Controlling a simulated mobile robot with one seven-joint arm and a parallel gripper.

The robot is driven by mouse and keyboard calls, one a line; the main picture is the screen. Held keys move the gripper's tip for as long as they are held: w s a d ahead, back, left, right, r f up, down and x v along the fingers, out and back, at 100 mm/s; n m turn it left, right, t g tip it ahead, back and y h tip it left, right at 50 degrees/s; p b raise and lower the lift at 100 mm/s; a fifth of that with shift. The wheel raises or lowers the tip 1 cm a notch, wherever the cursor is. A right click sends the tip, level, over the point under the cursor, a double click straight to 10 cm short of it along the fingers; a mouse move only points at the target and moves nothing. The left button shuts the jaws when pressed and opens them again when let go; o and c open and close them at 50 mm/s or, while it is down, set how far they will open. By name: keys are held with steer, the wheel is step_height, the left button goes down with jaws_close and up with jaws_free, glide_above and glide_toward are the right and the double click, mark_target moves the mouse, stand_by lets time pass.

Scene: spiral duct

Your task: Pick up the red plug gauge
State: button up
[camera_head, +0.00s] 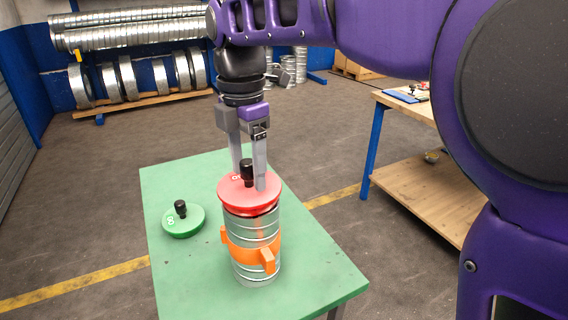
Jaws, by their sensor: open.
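The red plug gauge (237,195) is a flat red disc with a black knob (247,172) and a white marking on top. It sits on the upper end of an upright metal spiral duct (257,229); how far it reaches into the duct is hidden. My gripper (249,178) points down over the disc. Its two grey fingers are open, one on each side of the black knob. Whether the fingers touch the knob or the disc, I cannot tell.
An orange clamp (238,250) rings the duct on the green table (185,285). A green plug gauge (183,222) with a black knob lies to the left. A wooden workbench (425,177) stands at right. Duct racks are at the back wall. The table's front right is bare.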

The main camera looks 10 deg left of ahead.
steer(key=shift+f, duration=0.1)
jaws_close()
stand_by(0.3)
